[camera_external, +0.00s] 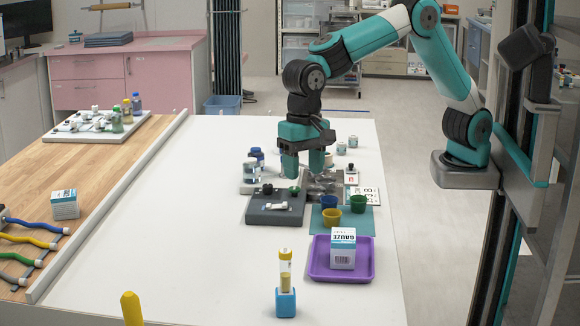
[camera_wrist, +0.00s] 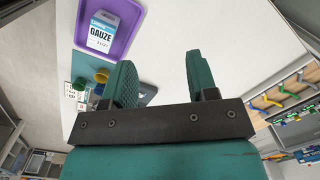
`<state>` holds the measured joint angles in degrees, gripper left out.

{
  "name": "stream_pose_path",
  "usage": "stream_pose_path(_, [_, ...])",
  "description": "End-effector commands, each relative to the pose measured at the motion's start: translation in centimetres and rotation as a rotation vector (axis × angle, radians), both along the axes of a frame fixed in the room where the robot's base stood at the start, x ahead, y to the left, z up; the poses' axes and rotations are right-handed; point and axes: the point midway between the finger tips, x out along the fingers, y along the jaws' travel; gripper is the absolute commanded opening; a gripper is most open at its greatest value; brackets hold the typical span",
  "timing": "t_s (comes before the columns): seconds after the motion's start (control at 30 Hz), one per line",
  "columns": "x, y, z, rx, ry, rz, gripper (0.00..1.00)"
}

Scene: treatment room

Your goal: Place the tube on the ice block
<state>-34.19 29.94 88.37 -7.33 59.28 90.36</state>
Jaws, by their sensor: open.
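I cannot tell for sure which of the two is the ice block. My gripper (camera_external: 303,172) is open and points down above the table's far part, behind the slab, away from the tube. The wrist view shows its fingers (camera_wrist: 157,70) apart with nothing between them; the tube does not show clearly there.
A purple tray (camera_external: 318,272) holds a gauze box (camera_external: 343,248), also in the wrist view (camera_wrist: 103,32). Coloured cups (camera_external: 331,217) stand on a teal mat (camera_external: 374,222). Bottles and small items crowd below my gripper. The table's left half is clear. A yellow-tipped object (camera_external: 131,308) is at front left.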

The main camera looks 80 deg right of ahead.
Motion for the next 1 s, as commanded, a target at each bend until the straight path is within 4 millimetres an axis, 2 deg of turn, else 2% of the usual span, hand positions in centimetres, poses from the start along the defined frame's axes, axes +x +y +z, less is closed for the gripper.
stream_pose_path(0.03, [-1.8,-2.8,1.7,0.028,-0.015,0.141,0.53])
stream_pose_path(0.17, [-7.6,-8.5,3.7,0.104,-0.075,0.578,0.53])
stream_pose_path(0.2, [-9.7,-9.9,4.0,0.128,-0.101,0.706,0.53])
stream_pose_path(0.3, [-14.7,-12.7,4.0,0.176,-0.173,0.994,0.53])
stream_pose_path(0.4, [-19.0,-14.3,3.5,0.211,-0.243,1.216,0.53])
stream_pose_path(0.5, [-21.7,-15.1,2.9,0.228,-0.297,1.36,0.53])
stream_pose_path(0.67, [-23.4,-15.5,2.4,0.239,-0.33,1.453,0.53])
stream_pose_path(1.0, [-23.4,-15.5,2.4,0.238,-0.33,1.456,0.53])
